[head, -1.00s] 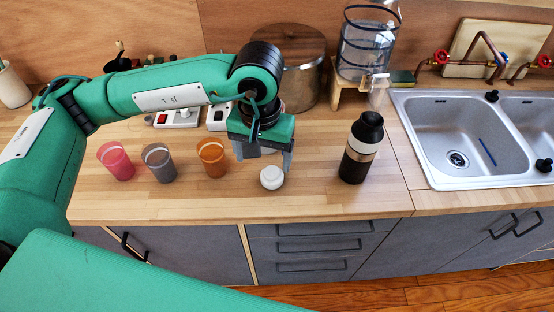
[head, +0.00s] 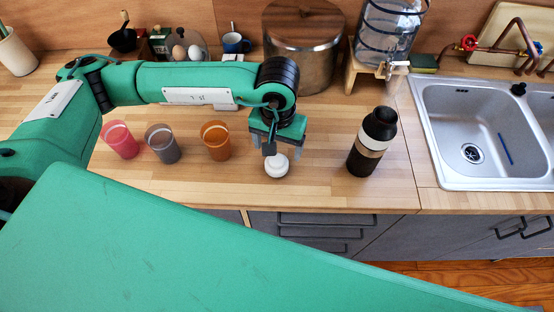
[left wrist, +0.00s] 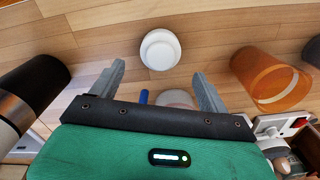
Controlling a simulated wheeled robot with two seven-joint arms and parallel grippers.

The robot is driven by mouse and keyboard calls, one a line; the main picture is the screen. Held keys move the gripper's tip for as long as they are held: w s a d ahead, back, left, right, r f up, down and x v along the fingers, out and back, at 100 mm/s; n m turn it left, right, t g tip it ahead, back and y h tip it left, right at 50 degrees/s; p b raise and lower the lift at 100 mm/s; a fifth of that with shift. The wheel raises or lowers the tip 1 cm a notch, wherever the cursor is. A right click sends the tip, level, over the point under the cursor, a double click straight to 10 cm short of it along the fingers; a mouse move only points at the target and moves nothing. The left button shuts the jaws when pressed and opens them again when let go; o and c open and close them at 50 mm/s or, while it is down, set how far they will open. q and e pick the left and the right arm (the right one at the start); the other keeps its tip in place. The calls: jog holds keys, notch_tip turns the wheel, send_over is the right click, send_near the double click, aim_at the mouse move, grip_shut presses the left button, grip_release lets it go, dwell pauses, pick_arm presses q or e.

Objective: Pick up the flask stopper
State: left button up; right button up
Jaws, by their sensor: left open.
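The flask stopper, a small round white cap (head: 277,166), lies on the wooden counter and also shows in the left wrist view (left wrist: 160,50). A black flask with a pale band (head: 372,142) stands to its right; part of it shows at the left of the left wrist view (left wrist: 36,84). My left gripper (head: 278,147) is open and empty, close to the stopper on its far side. In the left wrist view its two fingers (left wrist: 160,84) are spread, with the stopper centred just beyond their tips, not between them. My right gripper is out of view.
Pink (head: 121,140), grey (head: 163,144) and orange (head: 216,141) cups stand left of the stopper. A metal pot (head: 303,50) and a glass dispenser (head: 388,35) stand behind. A sink (head: 480,130) is at right. The counter between stopper and flask is clear.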

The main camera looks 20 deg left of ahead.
aim_at(277, 158)
pick_arm(q)
jog(key=f+p, duration=0.1)
jog(key=f, duration=0.1)
jog(key=f+p, duration=0.1)
jog(key=f, duration=0.1)
jog(key=shift+s, duration=0.4)
jog(key=shift+f+p, duration=0.3)
jog(key=shift+f, duration=0.2)
jog(key=c, duration=1.1)
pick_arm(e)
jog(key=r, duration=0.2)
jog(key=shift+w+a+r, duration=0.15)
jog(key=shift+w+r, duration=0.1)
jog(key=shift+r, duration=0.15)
